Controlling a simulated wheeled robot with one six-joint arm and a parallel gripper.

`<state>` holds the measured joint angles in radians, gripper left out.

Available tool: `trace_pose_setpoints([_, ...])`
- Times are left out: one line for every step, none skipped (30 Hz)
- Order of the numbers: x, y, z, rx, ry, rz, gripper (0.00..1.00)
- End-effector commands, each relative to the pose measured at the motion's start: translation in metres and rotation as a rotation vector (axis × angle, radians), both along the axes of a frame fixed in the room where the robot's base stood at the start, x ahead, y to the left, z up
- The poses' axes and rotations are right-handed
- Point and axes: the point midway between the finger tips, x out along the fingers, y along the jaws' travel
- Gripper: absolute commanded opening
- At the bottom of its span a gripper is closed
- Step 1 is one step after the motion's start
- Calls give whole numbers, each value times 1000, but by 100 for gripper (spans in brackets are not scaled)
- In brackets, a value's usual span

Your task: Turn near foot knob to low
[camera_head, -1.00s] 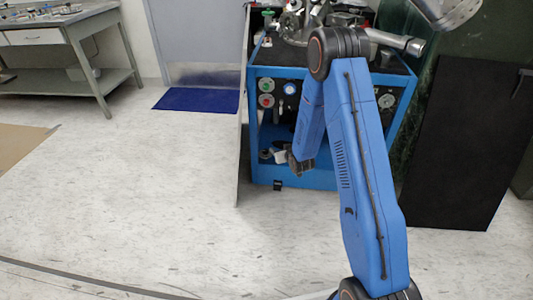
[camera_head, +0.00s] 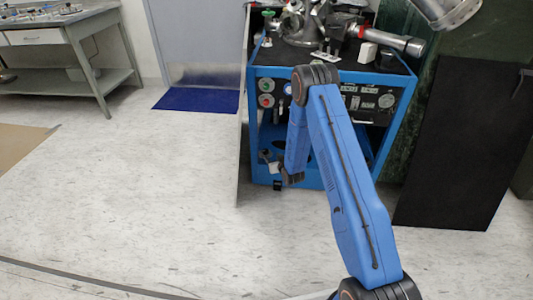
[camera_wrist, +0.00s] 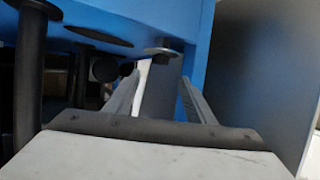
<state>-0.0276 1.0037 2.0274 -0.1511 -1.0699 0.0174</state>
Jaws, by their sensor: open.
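In the wrist view my gripper (camera_wrist: 160,95) is open, with its two grey fingers apart. A dark grey upright piece shows between and beyond the fingers. Just above it, a small round disc (camera_wrist: 163,51) sits at the blue edge of the machine. I cannot tell whether this disc is the near foot knob or what setting it has. In the head view the blue machine cart (camera_head: 254,150) stands beyond my arm.
A dark panel (camera_head: 455,150) leans right of the cart. A thin pale panel edge stands at the cart's left. A blue mat (camera_head: 197,99) lies by the door, and a workbench (camera_head: 95,75) stands far left. The floor (camera_head: 140,200) between is clear.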

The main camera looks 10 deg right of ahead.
Motion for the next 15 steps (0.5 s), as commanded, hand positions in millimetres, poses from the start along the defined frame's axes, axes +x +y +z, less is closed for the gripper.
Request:
trace_pose_setpoints([8, 2, -4, 0, 0, 0, 50])
trace_pose_setpoints([13, 3, -6, 0, 0, 0, 50])
trace_pose_setpoints([20, 4, -8, 0, -1, 0, 50])
trace_pose_setpoints([24, 5, -11, 0, 0, 0, 50])
trace_pose_setpoints([29, 6, -13, 0, 0, 0, 50])
trace_pose_setpoints([36, 7, -16, 0, 1, 0, 50])
trace_pose_setpoints([40, 8, -18, 0, 0, 1, 50])
trace_pose_setpoints([46, 8, -19, 1, -1, 1, 50])
trace_pose_setpoints([52, 10, -22, 0, 1, 1, 50])
trace_pose_setpoints([56, 10, -25, 0, 0, 1, 50])
trace_pose_setpoints([61, 11, -27, 0, 0, 1, 50])
trace_pose_setpoints([67, 12, -28, 1, -1, 1, 50])
trace_pose_setpoints([71, 13, -30, 1, 0, 1, 50])
trace_pose_setpoints([74, 14, -32, 1, 0, 0, 50])
trace_pose_setpoints([79, 14, -34, 1, 0, 0, 50])
